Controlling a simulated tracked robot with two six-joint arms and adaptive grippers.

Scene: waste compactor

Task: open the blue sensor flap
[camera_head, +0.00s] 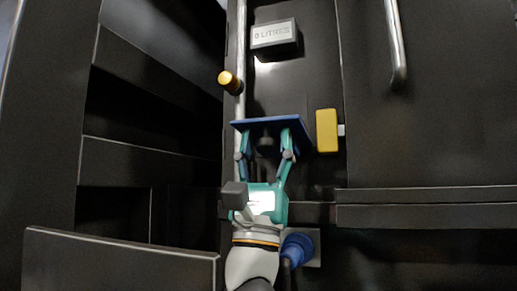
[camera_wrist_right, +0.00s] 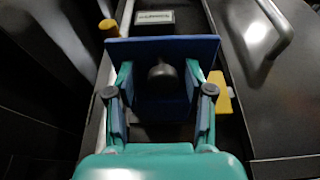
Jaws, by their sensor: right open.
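The blue sensor flap (camera_head: 302,137) is in the middle of the head view, on the dark panel. In the wrist view its blue plate (camera_wrist_right: 205,45) stands across the picture, tilted out from the panel, with a dark round knob (camera_wrist_right: 162,76) below its upper edge. My right gripper (camera_head: 265,145) is open, its two teal fingers on either side of the knob and close to the flap. I cannot tell whether the fingers touch the flap. The right gripper also fills the lower wrist view (camera_wrist_right: 160,110). My left gripper is not in view.
A grey box reading "0 LITRES" (camera_head: 274,36) is above the flap. A yellow knob (camera_head: 229,80) sits on a vertical pipe to the left, and a yellow block (camera_head: 327,130) to the right. A metal handle (camera_head: 396,45) is at the upper right. A blue round part (camera_head: 297,249) is below.

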